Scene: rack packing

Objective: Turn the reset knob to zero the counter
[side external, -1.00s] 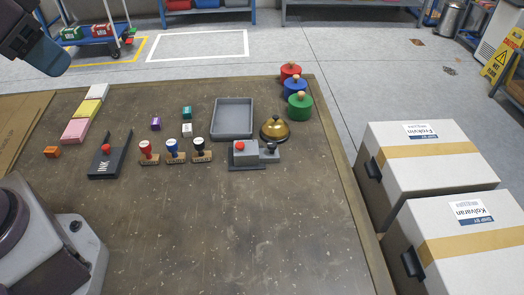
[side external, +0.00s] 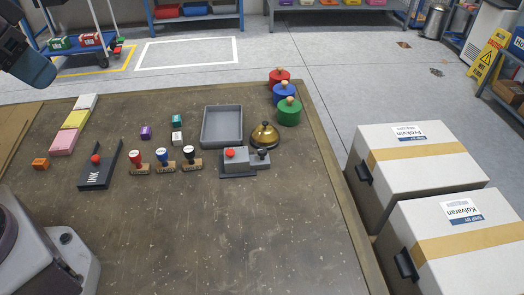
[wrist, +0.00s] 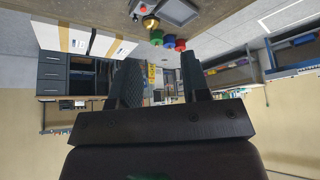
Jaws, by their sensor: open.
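The counter (side external: 237,160) is a small grey box on a dark base, with a red button on top, at the middle of the table in the side view. A small dark knob (side external: 262,154) stands at its right end. The counter's digits are too small to read. In the wrist view my gripper (wrist: 160,62) has its two dark fingers apart, with nothing between them. It points away from the table top, well clear of the counter. In the side view only a dark blue part of my arm shows at the upper left; the fingertips cannot be made out there.
A brass bell (side external: 265,136) stands just behind the knob. A grey tray (side external: 222,143) is behind the counter, and several stamps (side external: 164,163) stand to its left. The table (side external: 230,235) is clear in front.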

